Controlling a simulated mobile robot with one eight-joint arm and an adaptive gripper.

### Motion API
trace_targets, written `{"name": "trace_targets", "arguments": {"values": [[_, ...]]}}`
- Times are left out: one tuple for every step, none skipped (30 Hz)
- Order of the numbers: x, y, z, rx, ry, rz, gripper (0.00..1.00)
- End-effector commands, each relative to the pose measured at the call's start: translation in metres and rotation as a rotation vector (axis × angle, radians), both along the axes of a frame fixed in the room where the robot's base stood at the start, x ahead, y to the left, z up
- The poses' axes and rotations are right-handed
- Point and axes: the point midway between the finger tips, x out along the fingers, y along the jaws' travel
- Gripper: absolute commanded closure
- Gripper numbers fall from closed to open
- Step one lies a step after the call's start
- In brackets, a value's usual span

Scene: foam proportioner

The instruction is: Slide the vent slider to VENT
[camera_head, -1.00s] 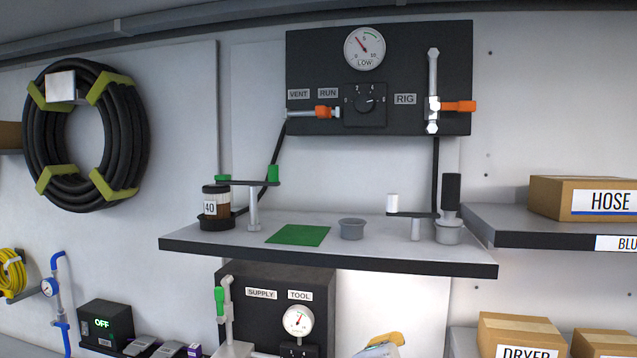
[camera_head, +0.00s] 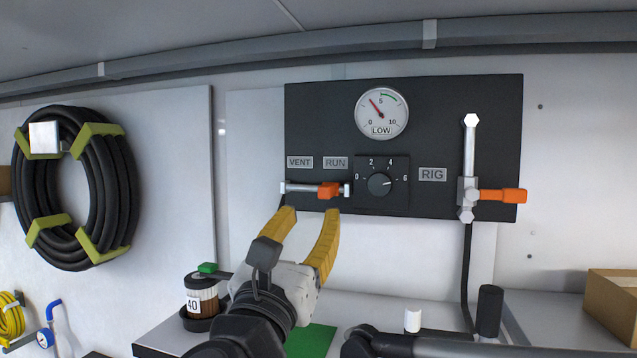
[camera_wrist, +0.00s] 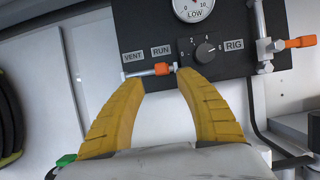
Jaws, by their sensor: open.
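The vent slider is an orange block (camera_head: 328,190) on a short horizontal silver rod (camera_head: 300,188) on the black panel (camera_head: 430,105). It sits at the rod's right end, below the RUN label (camera_head: 335,163); the VENT label (camera_head: 299,162) is above the left end. In the wrist view the orange block (camera_wrist: 163,69) lies beyond my fingertips, between them. My gripper (camera_head: 308,212) has yellow fingers spread open and empty. It is below and in front of the slider, apparently not touching it. The wrist view also shows my gripper (camera_wrist: 157,82).
Right of the slider are a black dial (camera_head: 380,184) and an orange-handled RIG valve (camera_head: 500,195). A gauge (camera_head: 381,112) reading LOW is above. A shelf (camera_head: 165,335) with a jar (camera_head: 201,295) and a green mat (camera_head: 312,340) is below. A coiled hose (camera_head: 75,190) hangs left.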

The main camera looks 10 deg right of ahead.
Motion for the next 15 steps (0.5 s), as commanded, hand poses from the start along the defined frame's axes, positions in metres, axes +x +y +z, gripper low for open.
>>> {"name": "trace_targets", "arguments": {"values": [[0.008,-0.005,0.005,0.000,0.000,-0.004,0.59],[0.013,-0.007,0.007,0.000,0.000,-0.005,0.59],[0.020,-0.010,0.011,0.000,0.000,-0.005,0.59],[0.026,-0.012,0.014,0.000,0.000,-0.005,0.59],[0.031,-0.015,0.016,0.001,0.001,-0.006,0.59],[0.038,-0.018,0.019,0.000,0.001,-0.005,0.59],[0.043,-0.020,0.021,0.002,0.000,-0.006,0.59],[0.048,-0.022,0.023,0.001,0.001,-0.005,0.59],[0.054,-0.024,0.026,0.002,0.001,-0.005,0.59],[0.058,-0.026,0.028,0.002,0.001,-0.005,0.59],[0.062,-0.027,0.029,0.002,0.001,-0.004,0.59],[0.067,-0.029,0.031,0.002,0.000,-0.004,0.59],[0.070,-0.030,0.033,0.002,0.000,-0.002,0.59],[0.072,-0.031,0.034,0.001,0.000,-0.003,0.59],[0.075,-0.032,0.035,0.001,0.000,-0.003,0.59]]}}
